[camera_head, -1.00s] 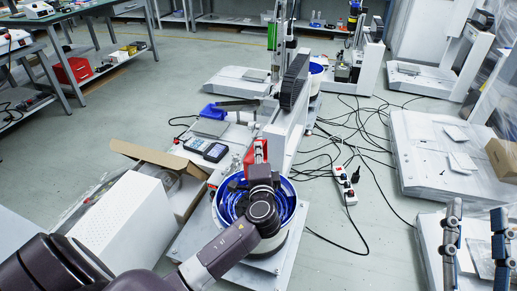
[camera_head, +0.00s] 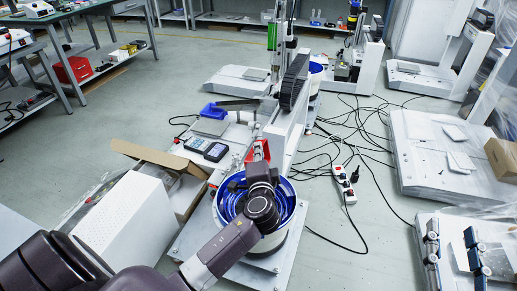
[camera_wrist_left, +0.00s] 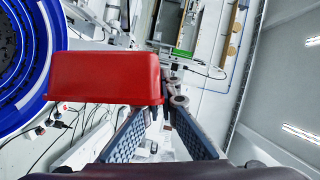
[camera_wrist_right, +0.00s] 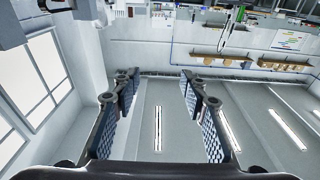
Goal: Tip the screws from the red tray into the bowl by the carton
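The red tray (camera_head: 264,149) is at the far side of the blue-lined bowl (camera_head: 291,211), partly hidden behind my left wrist in the head view. In the left wrist view the tray (camera_wrist_left: 105,78) shows its outer side, beside the blue bowl rim (camera_wrist_left: 60,30). My left gripper (camera_wrist_left: 163,112) is shut on the tray's edge. No screws show; the tray's inside is hidden. The open carton (camera_head: 150,153) stands left of the bowl. My right gripper (camera_head: 452,228) is open and empty at the lower right; it also shows in the right wrist view (camera_wrist_right: 161,85).
A white box (camera_head: 125,220) stands in front of the carton. Handheld devices (camera_head: 207,149) and a blue scoop (camera_head: 213,111) lie behind. A gantry rail (camera_head: 287,125) rises beyond the bowl. A power strip (camera_head: 346,186) and cables lie on the floor to the right.

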